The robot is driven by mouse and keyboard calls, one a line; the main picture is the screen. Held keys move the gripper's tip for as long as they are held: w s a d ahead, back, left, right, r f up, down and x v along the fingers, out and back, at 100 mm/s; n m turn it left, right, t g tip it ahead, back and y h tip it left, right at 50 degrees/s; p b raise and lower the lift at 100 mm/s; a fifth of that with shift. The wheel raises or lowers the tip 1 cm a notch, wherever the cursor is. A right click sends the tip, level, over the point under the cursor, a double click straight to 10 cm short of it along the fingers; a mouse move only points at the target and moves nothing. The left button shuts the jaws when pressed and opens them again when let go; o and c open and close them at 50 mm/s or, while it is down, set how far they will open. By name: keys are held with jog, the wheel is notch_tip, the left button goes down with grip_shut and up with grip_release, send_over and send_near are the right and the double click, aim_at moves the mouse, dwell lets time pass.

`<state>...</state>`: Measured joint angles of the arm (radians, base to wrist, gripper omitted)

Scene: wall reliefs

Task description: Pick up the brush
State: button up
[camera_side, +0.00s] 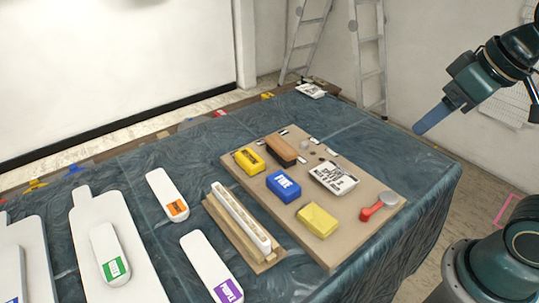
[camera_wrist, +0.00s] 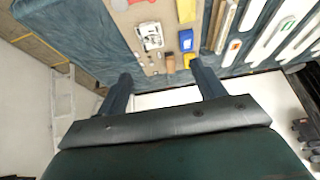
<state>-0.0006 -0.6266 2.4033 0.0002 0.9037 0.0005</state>
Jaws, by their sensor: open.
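A brown wooden block-shaped piece (camera_side: 281,150), which looks like the brush, lies on the tan board (camera_side: 352,226) near its far edge; its bristles cannot be made out. In the wrist view the brown piece (camera_wrist: 171,61) appears small, between and beyond the fingers. My gripper (camera_side: 432,120) is up at the right in the side view, above and apart from the board. In the wrist view my gripper (camera_wrist: 163,84) has its two fingers wide apart with nothing between them.
Around the brown piece lie a yellow block (camera_side: 249,161), a blue box (camera_side: 284,186), a white printed packet (camera_side: 334,178), a yellow sponge-like block (camera_side: 317,220) and a red-handled tool (camera_side: 379,207). A long white-topped piece (camera_side: 240,217) stands left of the board. White paddles lie farther left.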

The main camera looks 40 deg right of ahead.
jog(key=w+r+g, duration=0.1)
jog(key=w, duration=1)
jog(key=g, duration=0.3)
send_over(281, 144)
jog(key=s, duration=0.2)
notch_tip(281, 144, down, 18)
jog(key=shift+w, duration=0.15)
jog(key=shift+d+f, duration=0.1)
jog(key=shift+f, duration=0.05)
jog(key=shift+w+f, duration=0.15)
jog(key=shift+f, duration=1.25)
jog(key=shift+w+f, duration=0.2)
jog(key=shift+f, duration=1.25)
jog(key=shift+w+f, duration=0.15)
jog(key=shift+f, duration=1.25)
jog(key=shift+f, duration=0.1)
jog(key=shift+w+f, duration=0.2)
jog(key=shift+f, duration=1.05)
jog(key=shift+w+f, duration=0.15)
jog(key=shift+f, duration=1.05)
